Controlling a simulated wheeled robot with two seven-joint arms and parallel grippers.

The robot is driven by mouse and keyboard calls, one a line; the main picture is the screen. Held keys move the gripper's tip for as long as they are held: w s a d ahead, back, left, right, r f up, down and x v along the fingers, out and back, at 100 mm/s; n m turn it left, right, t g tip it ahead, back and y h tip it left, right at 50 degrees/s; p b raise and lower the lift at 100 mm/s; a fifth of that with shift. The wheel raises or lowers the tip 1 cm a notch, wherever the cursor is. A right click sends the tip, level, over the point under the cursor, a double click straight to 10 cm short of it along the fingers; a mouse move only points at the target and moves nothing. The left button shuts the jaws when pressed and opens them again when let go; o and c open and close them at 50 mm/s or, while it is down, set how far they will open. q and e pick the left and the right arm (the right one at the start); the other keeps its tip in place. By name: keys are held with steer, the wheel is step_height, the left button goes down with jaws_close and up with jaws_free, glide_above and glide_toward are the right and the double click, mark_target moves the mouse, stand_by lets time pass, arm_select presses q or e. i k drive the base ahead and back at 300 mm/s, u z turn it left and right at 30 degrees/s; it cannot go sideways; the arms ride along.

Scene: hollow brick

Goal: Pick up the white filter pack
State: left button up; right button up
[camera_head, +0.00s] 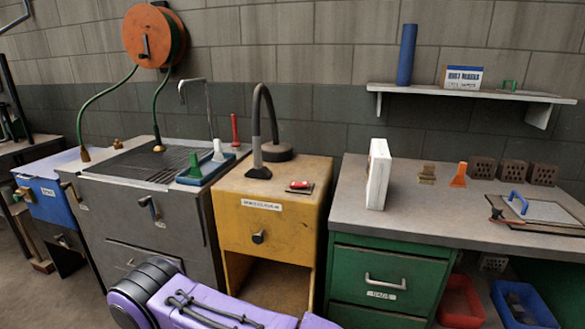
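The white filter pack (378,175) is a tall, thin white block. It stands upright near the left end of the grey worktop (425,215) above the green drawers, with its narrow edge facing me. Its front and left side have clear space around them. Neither my left nor my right gripper is in this view, and nothing is seen touching the pack.
A shelf (470,92) hangs above. A yellow cabinet (262,235) stands left.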

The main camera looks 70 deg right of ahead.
mark_target(378, 165)
steer(key=z, duration=2.45)
